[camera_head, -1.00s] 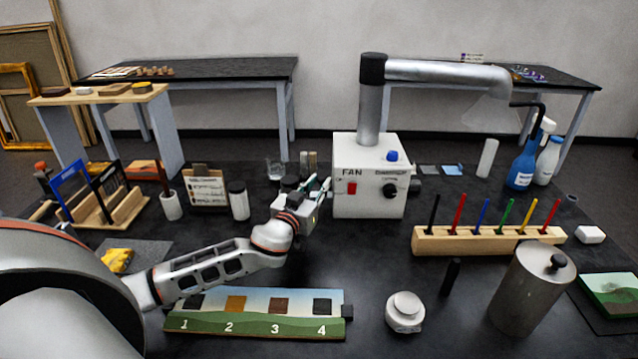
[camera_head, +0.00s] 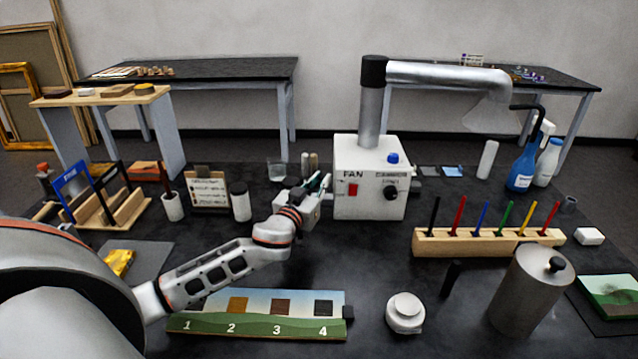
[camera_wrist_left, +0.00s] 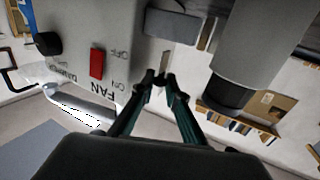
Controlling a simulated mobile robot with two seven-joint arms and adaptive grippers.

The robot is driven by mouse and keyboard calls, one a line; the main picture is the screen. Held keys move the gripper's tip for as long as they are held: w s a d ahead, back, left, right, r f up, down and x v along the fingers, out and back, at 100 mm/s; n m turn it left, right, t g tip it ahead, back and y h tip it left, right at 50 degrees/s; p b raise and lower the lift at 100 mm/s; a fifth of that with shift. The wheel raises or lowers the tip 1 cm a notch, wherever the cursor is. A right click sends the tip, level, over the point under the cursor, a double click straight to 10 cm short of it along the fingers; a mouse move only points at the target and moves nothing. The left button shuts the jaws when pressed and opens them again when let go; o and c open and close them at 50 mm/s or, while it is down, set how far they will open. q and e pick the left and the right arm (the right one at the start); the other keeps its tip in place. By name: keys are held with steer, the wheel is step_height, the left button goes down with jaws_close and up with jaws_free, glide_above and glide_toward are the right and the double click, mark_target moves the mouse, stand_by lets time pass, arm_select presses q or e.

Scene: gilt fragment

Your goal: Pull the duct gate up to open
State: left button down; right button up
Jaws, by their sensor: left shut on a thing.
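The white fan box (camera_head: 369,180) stands mid-table with a red switch, a black knob and a blue button. A silver duct (camera_head: 369,118) rises from it and bends right. My left gripper (camera_head: 324,181) is at the box's left side. In the left wrist view its fingertips (camera_wrist_left: 160,78) are closed together by a thin metal strip, taken as the duct gate's tab (camera_wrist_left: 165,60), beside the box face (camera_wrist_left: 92,30). A grey slab (camera_wrist_left: 172,24) sits by the box there. The gate is mostly hidden in the head view. My right gripper does not show.
A numbered board (camera_head: 255,325) lies below my arm. A wooden pen rack (camera_head: 488,243) stands right of the box.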

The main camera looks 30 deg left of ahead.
arm_select(q)
steer(key=shift+r, duration=0.55)
steer(key=c, duration=2.3)
jaws_free()
steer(key=shift+s, duration=0.15)
steer(key=s, duration=0.4)
steer(key=s+d, duration=0.1)
steer(key=s, duration=0.2)
steer(key=s+d, duration=0.1)
steer(key=s, duration=0.3)
steer(key=shift+s, duration=0.35)
